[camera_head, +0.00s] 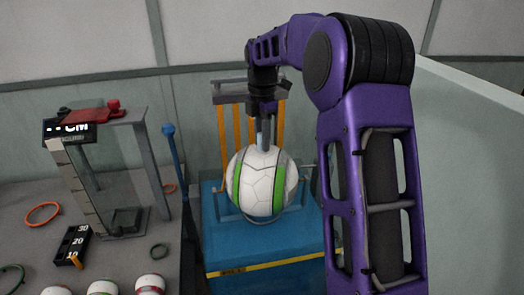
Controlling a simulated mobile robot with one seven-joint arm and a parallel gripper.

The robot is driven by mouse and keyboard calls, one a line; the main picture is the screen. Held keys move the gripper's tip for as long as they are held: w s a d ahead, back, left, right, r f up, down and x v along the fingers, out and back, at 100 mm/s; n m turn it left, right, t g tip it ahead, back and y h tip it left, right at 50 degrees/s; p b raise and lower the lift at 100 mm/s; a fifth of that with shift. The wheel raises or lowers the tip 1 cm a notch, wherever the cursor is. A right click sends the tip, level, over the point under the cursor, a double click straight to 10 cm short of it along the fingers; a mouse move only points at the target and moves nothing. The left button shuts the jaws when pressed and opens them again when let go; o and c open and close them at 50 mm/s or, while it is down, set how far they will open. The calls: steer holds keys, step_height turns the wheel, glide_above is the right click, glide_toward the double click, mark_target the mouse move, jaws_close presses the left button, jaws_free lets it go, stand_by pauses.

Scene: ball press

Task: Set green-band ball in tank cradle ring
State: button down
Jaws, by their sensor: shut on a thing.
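The green-band ball (265,186), white with green bands, is in the middle of the head view. My gripper (266,140) points down at the top of the ball and is shut on it. The ball hides most of the fingertips. The ball is over the top of a blue tank (225,245). A thin grey curved piece (218,186) shows at the ball's left side and may be part of the cradle ring. The ball hides most of it, and I cannot tell whether the ball rests on it.
On the grey table at left stand a measuring frame (157,165) with a red top clamp, orange (43,213) and green (158,251) rings, and several balls (150,285). A blue post (175,150) stands between table and tank. Yellow bars (224,140) rise behind the ball.

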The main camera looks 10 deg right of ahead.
steer(key=shift+f+b, duration=0.8)
steer(key=shift+f, duration=0.35)
steer(key=shift+f, duration=0.2)
steer(key=c, duration=0.6)
jaws_free()
step_height(320, 180, up, 12)
steer(key=shift+r+p, duration=0.15)
steer(key=shift+p, duration=1)
